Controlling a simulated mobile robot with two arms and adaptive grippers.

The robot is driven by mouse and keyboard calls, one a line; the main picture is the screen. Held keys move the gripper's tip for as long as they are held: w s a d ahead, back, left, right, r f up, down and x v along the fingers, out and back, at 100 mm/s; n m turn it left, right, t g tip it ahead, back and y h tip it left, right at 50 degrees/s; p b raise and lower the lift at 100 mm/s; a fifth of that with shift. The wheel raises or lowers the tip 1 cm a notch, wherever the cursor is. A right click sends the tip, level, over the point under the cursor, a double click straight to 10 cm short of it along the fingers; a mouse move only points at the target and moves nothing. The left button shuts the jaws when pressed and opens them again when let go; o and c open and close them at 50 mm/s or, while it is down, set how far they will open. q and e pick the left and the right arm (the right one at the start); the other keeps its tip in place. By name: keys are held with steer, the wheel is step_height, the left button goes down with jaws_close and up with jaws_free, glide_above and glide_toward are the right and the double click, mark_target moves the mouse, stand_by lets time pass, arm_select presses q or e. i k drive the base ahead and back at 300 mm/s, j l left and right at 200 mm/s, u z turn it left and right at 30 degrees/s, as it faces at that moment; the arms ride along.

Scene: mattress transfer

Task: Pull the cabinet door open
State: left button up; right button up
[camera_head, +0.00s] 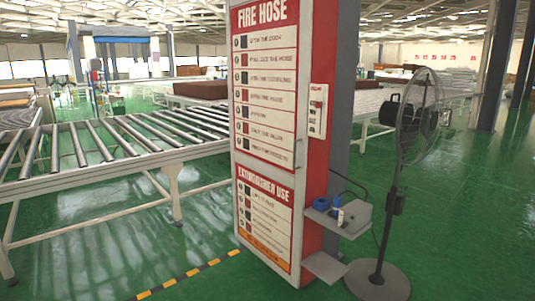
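A tall red-and-white cabinet (312,187) stands in the middle of the head view. Its front door (265,95) carries a "FIRE HOSE" panel of numbered instructions and an "EXTINGUISHER USE" panel (264,213) below. The door looks shut against the red body. A thin grey handle-like bar (298,152) shows at the door's right edge, about halfway up. Neither of my grippers is in view, so I cannot see where they are relative to the door.
A roller conveyor (100,180) stands left of the cabinet. A pedestal fan (402,170) with a round base stands close on the right. A small shelf (338,222) with blue and white items juts from the cabinet's right side. Green floor (190,250) lies open in front.

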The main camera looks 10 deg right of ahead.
mark_target(269, 42)
steer(key=i+l, duration=0.25)
steer(key=i, duration=0.25)
steer(key=i+l, duration=0.25)
steer(key=i, duration=0.25)
steer(key=i+l, duration=0.25)
steer(key=i, duration=0.25)
